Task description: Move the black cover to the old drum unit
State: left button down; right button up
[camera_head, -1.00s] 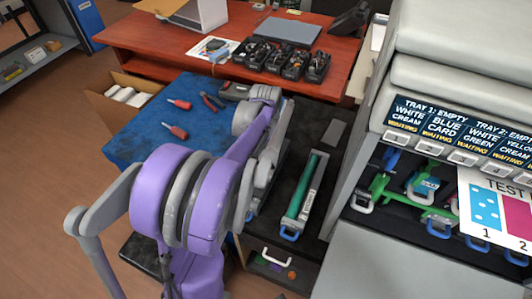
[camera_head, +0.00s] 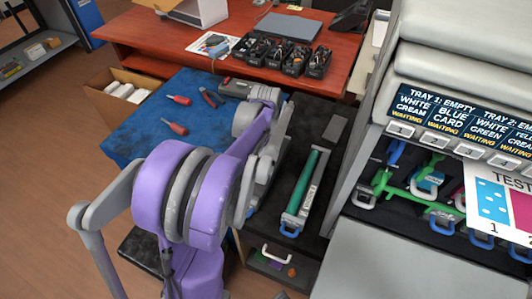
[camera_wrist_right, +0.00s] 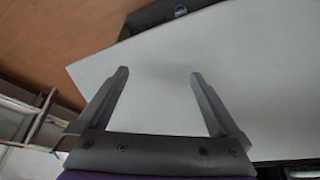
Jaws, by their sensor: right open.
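A drum unit with a green roller (camera_head: 305,190) and a blue handle lies on the dark work surface in the head view. Part of another unit (camera_head: 262,186) shows to its left, mostly hidden behind my purple left arm. I cannot tell which is the old one. A flat dark grey plate (camera_head: 335,128) lies behind the green roller; I cannot tell whether it is the black cover. My left gripper is hidden behind its arm. In the right wrist view my right gripper (camera_wrist_right: 155,75) is open and empty, above or before a plain pale surface (camera_wrist_right: 155,50).
A blue mat (camera_head: 140,135) left of the arm holds red-handled screwdrivers (camera_head: 175,128) and pliers (camera_head: 210,97). The printer (camera_head: 450,75) with a test sheet (camera_head: 500,205) stands on the right.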

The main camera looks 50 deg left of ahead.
pick_arm(q)
jog(key=shift+f, duration=0.25)
pick_arm(e)
jog(key=shift+f, duration=0.2)
pick_arm(q)
jog(key=c, duration=0.6)
grip_release()
notch_tip(320, 180, up, 11)
jog(key=shift+f+p, duration=0.1)
jog(key=shift+p, duration=0.7)
pick_arm(e)
jog(key=shift+w+r, duration=0.1)
jog(key=shift+r, duration=0.85)
